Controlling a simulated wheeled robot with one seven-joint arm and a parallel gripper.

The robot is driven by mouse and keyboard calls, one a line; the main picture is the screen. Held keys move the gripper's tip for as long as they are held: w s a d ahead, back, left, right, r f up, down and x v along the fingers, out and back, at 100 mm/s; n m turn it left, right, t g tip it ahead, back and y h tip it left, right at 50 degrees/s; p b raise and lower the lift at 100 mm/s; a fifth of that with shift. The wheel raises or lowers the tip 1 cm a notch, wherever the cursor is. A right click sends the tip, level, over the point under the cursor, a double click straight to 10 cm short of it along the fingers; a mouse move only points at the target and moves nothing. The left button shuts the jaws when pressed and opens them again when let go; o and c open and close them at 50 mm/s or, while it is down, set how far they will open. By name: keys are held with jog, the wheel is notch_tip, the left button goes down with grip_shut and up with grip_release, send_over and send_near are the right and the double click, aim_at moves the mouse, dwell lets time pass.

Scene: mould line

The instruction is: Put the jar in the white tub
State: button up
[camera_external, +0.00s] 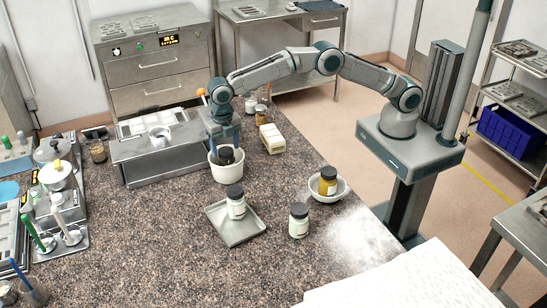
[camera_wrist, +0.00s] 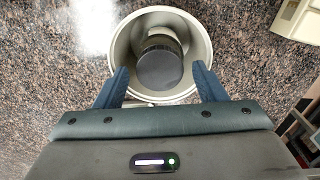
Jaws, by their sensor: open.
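A jar with a dark lid (camera_external: 226,154) is inside the white tub (camera_external: 227,173) on the speckled counter. In the wrist view the jar's round lid (camera_wrist: 160,70) shows inside the tub, whose pale rim (camera_wrist: 120,42) surrounds it. The jar's lower part is mostly hidden, and I cannot tell whether it leans. My gripper (camera_external: 226,140) is directly above the tub, pointing down. In the wrist view my gripper (camera_wrist: 160,72) is open, with one blue finger on each side of the lid and gaps between, holding nothing.
A dark-lidded jar (camera_external: 236,203) stands on a metal tray (camera_external: 247,232). Another jar (camera_external: 299,222) stands on the counter. An amber jar (camera_external: 328,183) sits in a white bowl (camera_external: 342,192). A metal stand (camera_external: 150,165) is left of the tub; a cream block (camera_external: 272,139) is behind right.

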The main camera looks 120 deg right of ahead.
notch_tip(320, 180, up, 7)
jog(key=s+a+r+m+t, duration=0.1)
jog(key=s+a+r+m, duration=0.2)
jog(key=s+r+m, duration=0.35)
jog(key=s+a+r+m+t, duration=0.1)
jog(key=s+a+r+m, duration=0.2)
jog(key=s+r, duration=0.7)
jog(key=s+a+f+m, duration=0.1)
jog(key=s+f+m, duration=0.2)
jog(key=s, duration=0.6)
jog(key=s+a+f+m+t, duration=0.1)
jog(key=s+f+m, duration=0.2)
jog(key=s, duration=0.7)
jog(key=s+f+m+t, duration=0.1)
jog(key=s+f+m, duration=0.2)
jog(key=s, duration=0.6)
jog(key=shift+s+a+m, duration=0.3)
jog(key=shift+a+m, duration=0.1)
jog(key=shift+m, duration=0.25)
